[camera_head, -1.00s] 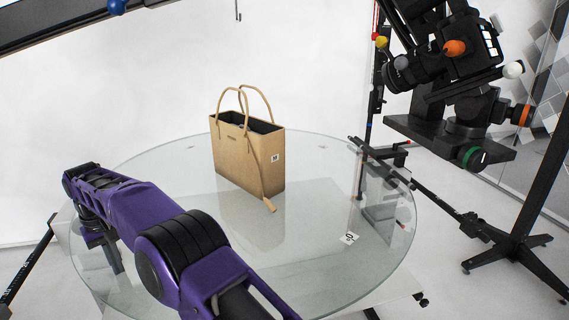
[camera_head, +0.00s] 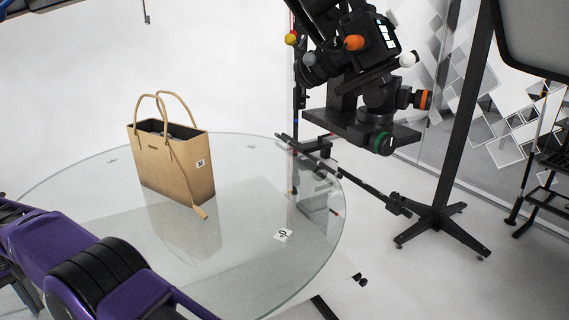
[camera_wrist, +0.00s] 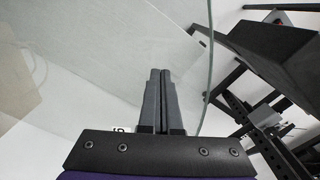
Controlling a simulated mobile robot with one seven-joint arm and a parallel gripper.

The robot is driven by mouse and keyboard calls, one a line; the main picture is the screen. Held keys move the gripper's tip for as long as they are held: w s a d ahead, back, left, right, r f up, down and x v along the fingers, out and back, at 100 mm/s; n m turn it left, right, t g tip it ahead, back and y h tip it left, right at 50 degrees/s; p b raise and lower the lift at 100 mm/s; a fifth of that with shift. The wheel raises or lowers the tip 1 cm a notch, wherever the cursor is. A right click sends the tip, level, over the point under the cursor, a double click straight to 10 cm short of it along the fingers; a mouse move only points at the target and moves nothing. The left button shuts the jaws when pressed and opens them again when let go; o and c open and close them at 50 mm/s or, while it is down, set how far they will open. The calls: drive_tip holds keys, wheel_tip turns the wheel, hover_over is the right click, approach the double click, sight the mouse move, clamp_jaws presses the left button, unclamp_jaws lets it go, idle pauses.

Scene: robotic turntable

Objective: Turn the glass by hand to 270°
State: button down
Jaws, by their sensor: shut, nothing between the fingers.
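The round glass turntable (camera_head: 262,262) lies in front of me in the head view. A tan handbag (camera_head: 172,165) with two raised handles stands upright on it, a small white "M" tag (camera_head: 200,163) on its side. I cannot tell whether the fingers touch the glass. The gripper is not seen in the head view; only my purple arm shows at lower left.
A black camera rig (camera_head: 360,110) hangs over the back right of the glass. A black stand (camera_head: 440,215) with spread feet stands on the floor to the right. A dark panel (camera_head: 530,40) is at upper right. Floor between the glass and the stand is partly clear.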

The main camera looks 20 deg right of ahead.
drive_tip(key=shift+r, duration=3.05)
